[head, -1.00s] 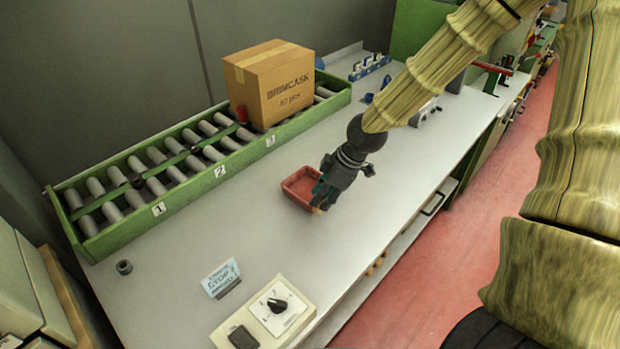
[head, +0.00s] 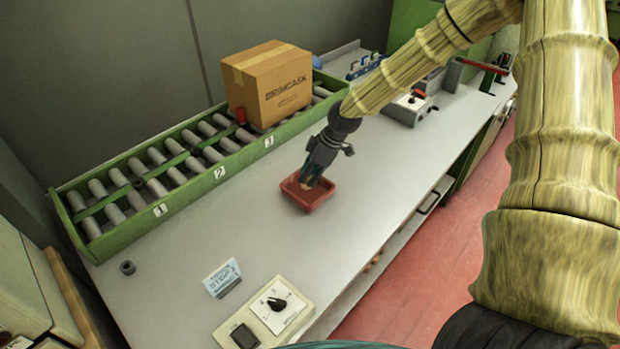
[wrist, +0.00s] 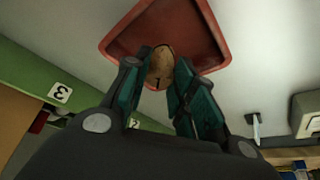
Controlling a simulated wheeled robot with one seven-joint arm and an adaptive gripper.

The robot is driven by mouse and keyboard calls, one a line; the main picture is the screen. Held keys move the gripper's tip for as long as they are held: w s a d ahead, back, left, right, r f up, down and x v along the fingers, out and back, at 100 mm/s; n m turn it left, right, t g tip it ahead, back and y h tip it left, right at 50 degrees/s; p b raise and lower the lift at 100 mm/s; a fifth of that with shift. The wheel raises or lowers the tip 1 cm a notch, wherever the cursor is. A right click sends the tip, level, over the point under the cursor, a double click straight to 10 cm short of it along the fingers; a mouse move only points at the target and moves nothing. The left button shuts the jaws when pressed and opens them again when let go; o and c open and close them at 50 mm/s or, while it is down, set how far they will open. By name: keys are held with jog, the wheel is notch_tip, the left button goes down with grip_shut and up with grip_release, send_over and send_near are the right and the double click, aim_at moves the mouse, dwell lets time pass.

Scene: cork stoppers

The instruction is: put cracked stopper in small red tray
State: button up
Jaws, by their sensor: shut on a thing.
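The small red tray (head: 318,197) stands on the grey bench, right of the roller conveyor. My gripper (head: 309,183) is over the tray, pointing down. In the wrist view the gripper (wrist: 160,85) is shut on a tan cork stopper (wrist: 161,66), with one finger on each side. A dark mark, like a crack, shows on the stopper's face. The red tray (wrist: 205,18) lies behind the stopper in that view. The stopper also shows small in the head view (head: 308,186), at the fingertips. I cannot tell whether it touches the tray floor.
A green-framed roller conveyor (head: 215,186) carries a cardboard box (head: 268,88) behind the tray. A small sign (head: 222,278) and a switch panel (head: 283,306) stand at the front. A dark ring (head: 127,267) lies at the left. The bench around the tray is mostly clear.

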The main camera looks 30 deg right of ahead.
jog(key=shift+f, duration=1.25)
jog(key=shift+f, duration=0.15)
jog(key=o, duration=0.7)
jog(key=b+v, duration=0.1)
jog(key=v, duration=1.1)
jog(key=shift+r, duration=0.2)
